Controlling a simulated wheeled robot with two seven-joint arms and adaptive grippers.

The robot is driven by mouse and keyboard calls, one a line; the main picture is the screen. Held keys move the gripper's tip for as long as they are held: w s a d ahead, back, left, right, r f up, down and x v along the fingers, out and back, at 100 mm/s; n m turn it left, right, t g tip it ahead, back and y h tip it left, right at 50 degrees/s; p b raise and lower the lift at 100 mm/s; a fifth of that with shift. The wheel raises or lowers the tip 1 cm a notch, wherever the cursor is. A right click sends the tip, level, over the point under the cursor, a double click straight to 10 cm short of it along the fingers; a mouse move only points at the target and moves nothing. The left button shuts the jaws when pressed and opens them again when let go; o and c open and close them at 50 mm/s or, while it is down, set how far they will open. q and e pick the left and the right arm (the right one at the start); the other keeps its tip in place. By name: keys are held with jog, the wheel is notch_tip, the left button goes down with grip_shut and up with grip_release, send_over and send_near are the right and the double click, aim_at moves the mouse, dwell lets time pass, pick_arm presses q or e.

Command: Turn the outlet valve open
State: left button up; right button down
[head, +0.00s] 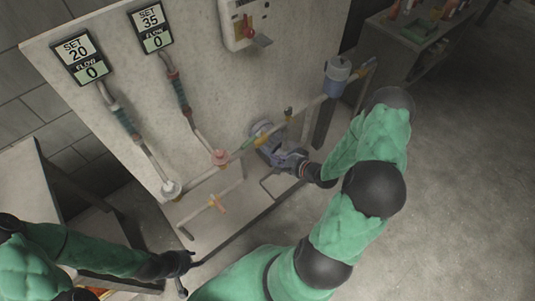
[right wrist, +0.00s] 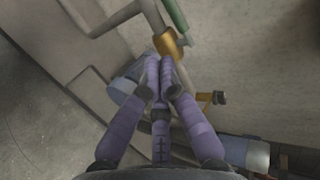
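No label marks the outlet valve. A brass fitting (head: 259,142) sits on the slanting pipe in the head view, with a green bar beside it. In the right wrist view the brass fitting (right wrist: 168,42) lies just beyond my fingertips, and the green bar (right wrist: 173,14) runs up from it. My right gripper (head: 277,153) is low by the pipe and the blue-grey pump. In the right wrist view its purple fingers (right wrist: 163,75) are drawn together at the tips; I see nothing held between them. My left gripper (head: 183,262) is at lower left, away from the pipes; its finger opening is unclear.
A panel carries two displays (head: 77,56) reading SET 20 and SET 35, both FLOW 0. A blue cylinder (head: 338,74) stands at right. Open floor (head: 460,180) lies right.

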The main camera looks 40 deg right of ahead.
jog(key=b, duration=0.4)
send_near(251, 140)
jog(key=w+a+f, duration=0.3)
jog(key=f, duration=0.2)
jog(key=shift+w+b, duration=0.35)
jog(key=shift+w, duration=0.4)
jog(key=shift+w+a, duration=0.3)
jog(key=shift+w, duration=0.45)
